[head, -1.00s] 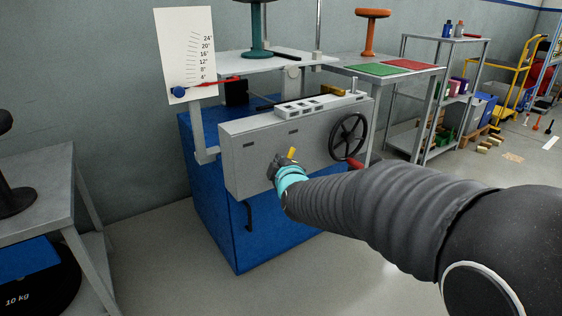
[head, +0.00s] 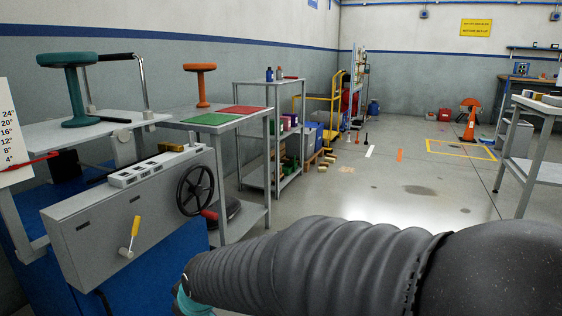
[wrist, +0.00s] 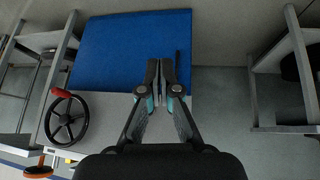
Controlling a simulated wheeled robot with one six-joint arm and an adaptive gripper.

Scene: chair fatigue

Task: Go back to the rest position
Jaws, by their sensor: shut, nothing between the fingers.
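My gripper (wrist: 162,92) shows in the wrist view, its two fingers together and empty. In that view it lies over the grey front panel and the blue base (wrist: 110,50) of the test machine. In the head view the fingers are hidden; only my arm and a teal band at its end show at the bottom. The machine's grey panel (head: 100,235) stands at the left with a yellow-handled crank (head: 131,238) and a black handwheel (head: 196,190). The handwheel also shows in the wrist view (wrist: 67,122). My gripper is apart from the crank.
A teal stool (head: 75,90) stands on the machine. An orange stool (head: 200,85) stands on a table with green (head: 208,119) and red (head: 243,109) mats. A shelf (head: 270,84) is behind. Another bench (head: 540,165) is at the right. The floor between is open.

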